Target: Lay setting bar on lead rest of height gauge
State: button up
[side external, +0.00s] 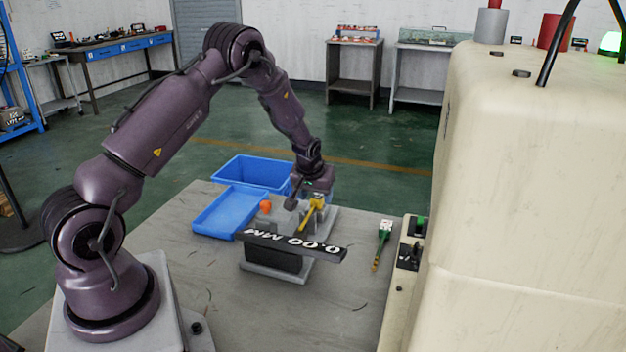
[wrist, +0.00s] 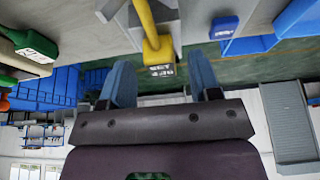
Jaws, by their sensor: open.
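The height gauge (side external: 280,263) stands on the table, with a dark bar reading "0.00 MM" (side external: 295,244) across its front. In the wrist view the setting bar (wrist: 146,22) runs down to a thicker end with a small label. That end appears between the two blue fingertips of my gripper (wrist: 162,62), with gaps on both sides. My gripper is open. The side view does not clearly show the lead rest, and I cannot tell whether the bar touches it.
A blue tray (side external: 222,216) and a deeper blue bin (side external: 250,172) are at the left and behind the gauge. A small orange part (side external: 265,206) is near the tray.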

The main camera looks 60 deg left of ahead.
aim_at(311, 211)
jog(key=s+d+r+m+t+h, duration=0.1)
jog(key=s+d+r, duration=0.2)
jog(key=d+r, duration=0.5)
jog(key=s+d+r+m, duration=0.1)
jog(key=s+d+r, duration=0.2)
jog(key=r, duration=0.8)
jog(key=s+d+r+m+h, duration=0.1)
jog(key=s+d+r+m, duration=0.2)
jog(key=s+d, duration=0.4)
jog(key=s+d+r+m+t+h, duration=0.1)
jog(key=s+d+r+m, duration=0.3)
jog(key=s, duration=0.7)
jog(key=d+r, duration=0.2)
jog(key=d, duration=0.2)
jog(key=shift+s, duration=0.35)
